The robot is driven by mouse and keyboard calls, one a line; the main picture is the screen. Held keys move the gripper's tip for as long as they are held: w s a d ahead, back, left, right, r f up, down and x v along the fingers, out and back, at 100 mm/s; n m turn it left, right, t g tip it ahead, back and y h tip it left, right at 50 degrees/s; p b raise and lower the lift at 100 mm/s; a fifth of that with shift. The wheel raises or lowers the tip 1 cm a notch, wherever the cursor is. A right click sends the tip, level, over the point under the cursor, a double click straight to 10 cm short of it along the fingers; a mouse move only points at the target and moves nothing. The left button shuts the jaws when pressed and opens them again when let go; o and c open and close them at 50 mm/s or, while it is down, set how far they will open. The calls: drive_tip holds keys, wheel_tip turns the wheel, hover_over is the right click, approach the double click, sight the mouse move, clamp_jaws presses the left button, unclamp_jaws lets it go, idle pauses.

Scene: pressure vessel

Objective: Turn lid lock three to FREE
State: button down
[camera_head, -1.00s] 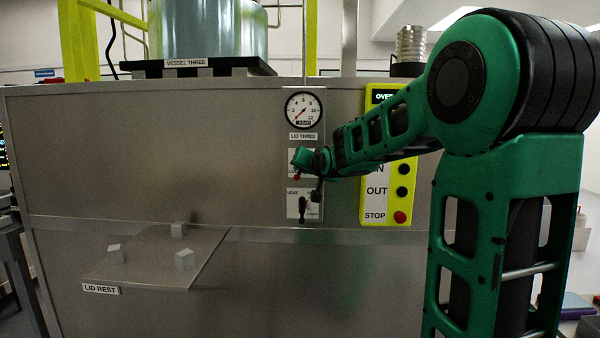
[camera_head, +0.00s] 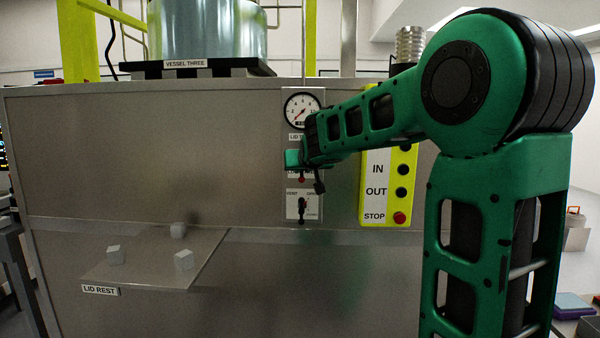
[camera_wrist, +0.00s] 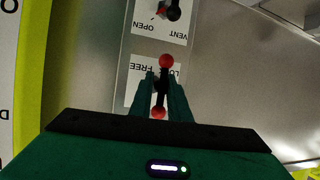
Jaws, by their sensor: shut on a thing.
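The lid lock three handle (camera_wrist: 166,61) is a dark bar with a red ball at each end. In the wrist view, which looks upside down, it stands nearly upright and slightly tilted on a white plate (camera_wrist: 135,92). FREE is printed to its left and a partly hidden word starting "LO" to its right. My gripper (camera_wrist: 162,83) is shut on the handle, one finger on each side. In the head view my gripper (camera_head: 293,160) covers most of the lock; one red ball (camera_head: 301,180) shows just below it.
A vent lever (camera_head: 301,209) sits on a plate just below the lock. A gauge (camera_head: 302,109) is above it. A yellow panel (camera_head: 377,192) with IN, OUT and STOP buttons is close at the right. The lid rest shelf (camera_head: 150,265) is at lower left.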

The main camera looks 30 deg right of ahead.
drive_tip(key=shift+w+a+r, duration=0.25)
drive_tip(key=shift+a+r, duration=0.1)
drive_tip(key=shift+a, duration=0.15)
drive_tip(key=c, duration=1.8)
unclamp_jaws()
drive_tip(key=shift+d+f, duration=0.15)
drive_tip(key=shift+f, duration=0.05)
drive_tip(key=shift+s+d+f, duration=0.1)
drive_tip(key=shift+s+d, duration=0.05)
drive_tip(key=v, duration=1)
drive_tip(key=shift+s, duration=0.25)
